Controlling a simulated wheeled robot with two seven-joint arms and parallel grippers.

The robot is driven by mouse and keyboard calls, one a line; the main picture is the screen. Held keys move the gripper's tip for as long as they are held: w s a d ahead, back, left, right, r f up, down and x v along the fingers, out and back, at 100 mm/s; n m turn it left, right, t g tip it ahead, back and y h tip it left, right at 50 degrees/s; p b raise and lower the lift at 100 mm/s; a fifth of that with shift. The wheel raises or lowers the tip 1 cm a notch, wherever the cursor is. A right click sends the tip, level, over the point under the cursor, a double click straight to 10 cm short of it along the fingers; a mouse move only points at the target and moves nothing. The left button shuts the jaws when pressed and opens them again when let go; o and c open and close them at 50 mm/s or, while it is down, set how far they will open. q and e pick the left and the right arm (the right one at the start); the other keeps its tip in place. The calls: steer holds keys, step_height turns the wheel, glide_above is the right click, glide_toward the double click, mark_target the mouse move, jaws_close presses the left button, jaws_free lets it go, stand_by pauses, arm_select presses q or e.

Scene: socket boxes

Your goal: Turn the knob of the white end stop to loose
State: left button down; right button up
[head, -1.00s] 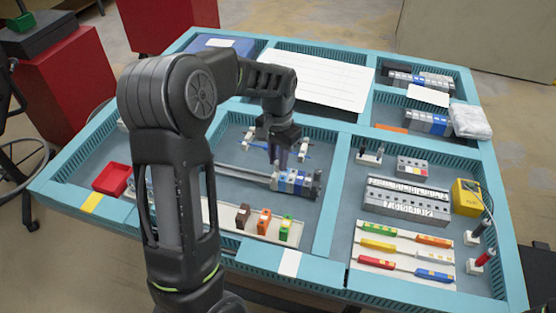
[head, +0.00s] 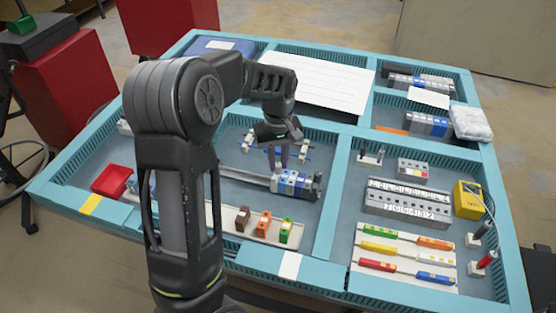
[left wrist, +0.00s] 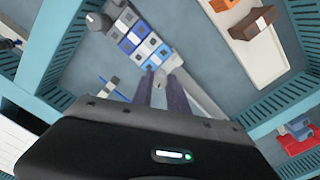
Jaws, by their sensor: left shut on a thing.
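A rail (head: 240,175) in the middle compartment carries a row of blue, white and grey blocks (head: 296,184) near its right end. The white end stop (head: 274,183) sits at the left end of that row. My left gripper (head: 278,164) points down over it, its fingertips close together at its top. In the left wrist view the two dark fingers (left wrist: 163,76) reach the end of the block row (left wrist: 140,42), beside the pale end stop (left wrist: 173,63). The gripper is shut on the knob, which the fingers mostly hide. My right gripper is not in view.
Small blue-and-white parts (head: 304,153) lie behind the rail. A tray with brown, orange and green blocks (head: 264,222) is in front. A red bin (head: 111,180) is at the left. Teal dividers (head: 338,195) edge the compartment.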

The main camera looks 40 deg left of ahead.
mark_target(278, 164)
arm_select(q)
steer(key=n, duration=0.2)
steer(key=n+p, duration=0.1)
steer(key=n, duration=0.2)
steer(key=shift+w+r+n, duration=0.1)
steer(key=shift+r+n, duration=0.1)
steer(key=shift+n, duration=0.1)
steer(key=n+p, duration=0.1)
steer(key=n, duration=0.5)
steer(key=shift+p, duration=0.4)
steer(key=shift+f, duration=0.1)
steer(key=c, duration=1.6)
jaws_free()
steer(key=shift+o, duration=0.2)
step_height(278, 164, up, 8)
steer(key=shift+f+b, duration=0.1)
steer(key=shift+b, duration=0.35)
